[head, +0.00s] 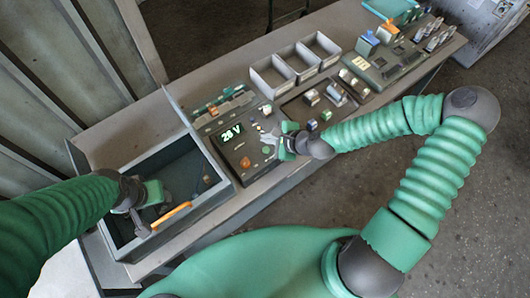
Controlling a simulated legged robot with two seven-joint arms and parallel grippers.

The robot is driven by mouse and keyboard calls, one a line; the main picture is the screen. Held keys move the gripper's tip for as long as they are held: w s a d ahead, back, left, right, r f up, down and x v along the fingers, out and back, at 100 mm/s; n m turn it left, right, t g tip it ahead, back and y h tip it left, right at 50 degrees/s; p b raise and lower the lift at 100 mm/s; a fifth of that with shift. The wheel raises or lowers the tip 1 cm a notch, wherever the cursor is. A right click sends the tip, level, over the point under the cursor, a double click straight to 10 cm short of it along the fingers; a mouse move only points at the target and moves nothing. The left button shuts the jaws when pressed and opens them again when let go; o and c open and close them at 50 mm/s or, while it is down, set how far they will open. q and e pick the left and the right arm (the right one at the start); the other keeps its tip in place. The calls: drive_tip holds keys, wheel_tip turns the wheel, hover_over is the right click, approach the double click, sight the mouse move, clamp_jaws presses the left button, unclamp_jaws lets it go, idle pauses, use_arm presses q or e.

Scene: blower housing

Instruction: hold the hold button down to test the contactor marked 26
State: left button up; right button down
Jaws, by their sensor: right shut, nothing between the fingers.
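A dark test panel (226,148) sits on the bench in the middle, with a lit green display (231,132) that seems to read 26 V or 28 V. My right gripper (268,137) is shut and empty over the panel's right side, close to the buttons; contact cannot be told. My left gripper (143,226) is over the dark bin at the left. Small contactor-like parts (312,97) stand right of the panel; no mark 26 is readable on them.
The deep bin (128,250) holds an orange strip (171,215) and small parts. A grey three-compartment tray (295,62) stands behind the panel. Another dark board with parts (385,62) lies farther right. A teal box (392,8) is at the far end. Floor is clear at right.

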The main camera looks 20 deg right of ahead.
sight(268, 151)
use_arm(q)
drive_tip(key=f+b, duration=0.1)
drive_tip(key=f, duration=0.1)
drive_tip(key=d+f+b, duration=0.1)
drive_tip(key=f, duration=0.1)
drive_tip(key=shift+w+b, duration=0.15)
drive_tip(key=shift+b, duration=0.25)
use_arm(e)
drive_tip(key=f, duration=0.2)
drive_tip(key=d+f, duration=0.1)
drive_tip(key=f, duration=0.2)
drive_tip(key=shift+w, duration=0.1)
use_arm(q)
drive_tip(key=shift+a, duration=0.45)
use_arm(e)
drive_tip(key=shift+a+r, duration=0.15)
drive_tip(key=shift+a, duration=0.25)
use_arm(q)
drive_tip(key=shift+d, duration=0.35)
use_arm(e)
drive_tip(key=shift+d, duration=0.3)
use_arm(q)
drive_tip(key=shift+a, duration=0.2)
use_arm(e)
drive_tip(key=shift+a, duration=0.2)
use_arm(q)
drive_tip(key=shift+d, duration=0.1)
use_arm(e)
drive_tip(key=shift+d, duration=0.1)
drive_tip(key=shift+f, duration=0.4)
